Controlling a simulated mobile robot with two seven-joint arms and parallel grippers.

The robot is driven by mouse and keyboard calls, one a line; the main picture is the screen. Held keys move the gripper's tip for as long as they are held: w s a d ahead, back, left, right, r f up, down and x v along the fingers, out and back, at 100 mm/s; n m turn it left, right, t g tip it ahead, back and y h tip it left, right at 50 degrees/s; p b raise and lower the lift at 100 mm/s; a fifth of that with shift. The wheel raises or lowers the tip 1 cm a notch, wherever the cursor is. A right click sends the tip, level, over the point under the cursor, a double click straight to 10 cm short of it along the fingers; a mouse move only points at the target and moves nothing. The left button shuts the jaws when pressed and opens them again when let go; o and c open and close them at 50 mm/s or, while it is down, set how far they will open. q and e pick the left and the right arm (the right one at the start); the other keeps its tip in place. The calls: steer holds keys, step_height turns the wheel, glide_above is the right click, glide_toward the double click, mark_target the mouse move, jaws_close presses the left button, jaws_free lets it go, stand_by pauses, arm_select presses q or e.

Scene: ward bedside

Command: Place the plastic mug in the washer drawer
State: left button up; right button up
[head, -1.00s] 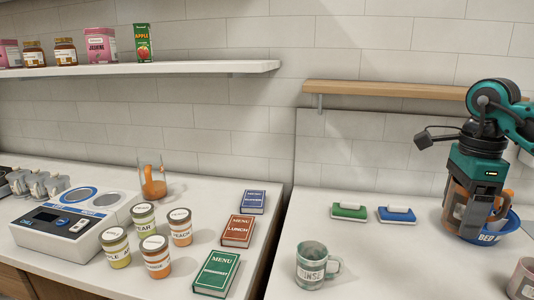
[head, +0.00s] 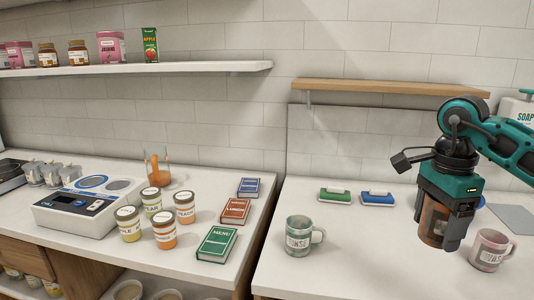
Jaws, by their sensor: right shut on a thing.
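My right gripper (head: 447,228) comes in from the right and points down over the right counter. It is shut on a brownish, cup-like thing (head: 433,222), which looks like the plastic mug; the fingers cover part of it. A grey-green mug (head: 299,240) with a printed label stands upright on the counter to the left of the gripper. A pink mug (head: 489,250) with a label stands just right of the gripper. The washer drawer cannot be made out. My left gripper is out of view.
Green (head: 335,196) and blue (head: 377,198) brush-like blocks lie at the back. A blue rim (head: 481,203) shows behind the gripper. Menu books (head: 217,243), jars (head: 164,232) and a white device (head: 88,207) stand on the left counter. A wooden shelf (head: 390,87) hangs above.

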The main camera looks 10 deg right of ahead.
steer(key=s+a+f+n, duration=0.2)
steer(key=a+f+n, duration=0.3)
steer(key=a+n, duration=0.2)
steer(key=s+a+f+n, duration=0.2)
steer(key=a+f+n, duration=0.4)
steer(key=n, duration=0.5)
steer(key=a, duration=0.2)
steer(key=shift+s+a, duration=0.25)
steer(key=shift+a, duration=0.05)
steer(key=shift+d, duration=0.1)
